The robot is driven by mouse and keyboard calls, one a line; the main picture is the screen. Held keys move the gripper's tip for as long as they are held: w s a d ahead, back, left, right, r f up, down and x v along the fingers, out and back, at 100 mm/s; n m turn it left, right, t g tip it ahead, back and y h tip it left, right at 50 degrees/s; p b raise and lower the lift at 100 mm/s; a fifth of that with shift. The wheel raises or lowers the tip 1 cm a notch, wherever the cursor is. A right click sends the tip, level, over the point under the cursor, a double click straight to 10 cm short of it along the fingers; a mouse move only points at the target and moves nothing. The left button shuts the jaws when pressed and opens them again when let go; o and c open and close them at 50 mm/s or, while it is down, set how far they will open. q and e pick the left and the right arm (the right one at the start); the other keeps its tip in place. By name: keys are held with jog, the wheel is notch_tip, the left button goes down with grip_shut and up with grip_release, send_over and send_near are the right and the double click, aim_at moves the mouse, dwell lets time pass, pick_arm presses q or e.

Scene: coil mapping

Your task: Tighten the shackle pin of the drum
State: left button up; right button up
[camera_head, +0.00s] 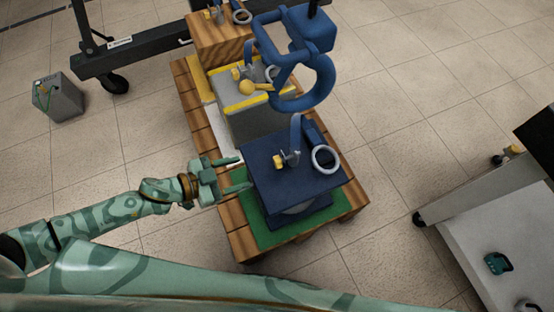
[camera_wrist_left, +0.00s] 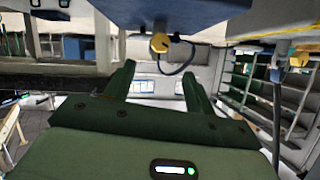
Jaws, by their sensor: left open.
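The dark blue block (camera_head: 270,180), which I take as the drum, sits on a green mat (camera_head: 259,235). On its top are a small shackle with a yellow pin (camera_head: 279,161) and a pale ring (camera_head: 326,159). My left gripper (camera_head: 243,174) is open and empty at the block's left side, its fingers pointing at it. I cannot tell whether they touch the block. In the left wrist view a yellow pin head (camera_wrist_left: 160,42) shows just beyond and above the gap between the open fingers (camera_wrist_left: 158,68). My right gripper is not in view.
A blue crane hook (camera_head: 303,85) hangs above the wooden pallet (camera_head: 192,113). Behind are a grey block with yellow edges (camera_head: 237,121) and a wooden crate (camera_head: 212,36). A grey box (camera_head: 59,98) stands left. A cart (camera_head: 470,215) stands right. Floor between is clear.

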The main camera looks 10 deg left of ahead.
aim_at(274, 162)
pick_arm(q)
jog(key=b+x, duration=0.4)
jog(key=x, duration=0.7)
jog(key=shift+w+d+f, duration=0.15)
jog(key=shift+d+f, duration=0.1)
jog(key=shift+f, duration=0.1)
jog(key=shift+w+d+f, duration=0.1)
jog(key=shift+w+d, duration=0.3)
jog(key=shift+d, duration=0.1)
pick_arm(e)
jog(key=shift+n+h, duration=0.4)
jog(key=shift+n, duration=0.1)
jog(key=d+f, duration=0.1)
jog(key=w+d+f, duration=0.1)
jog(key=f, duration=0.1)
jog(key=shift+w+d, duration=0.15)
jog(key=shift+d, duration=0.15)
pick_arm(q)
jog(key=c, duration=1)
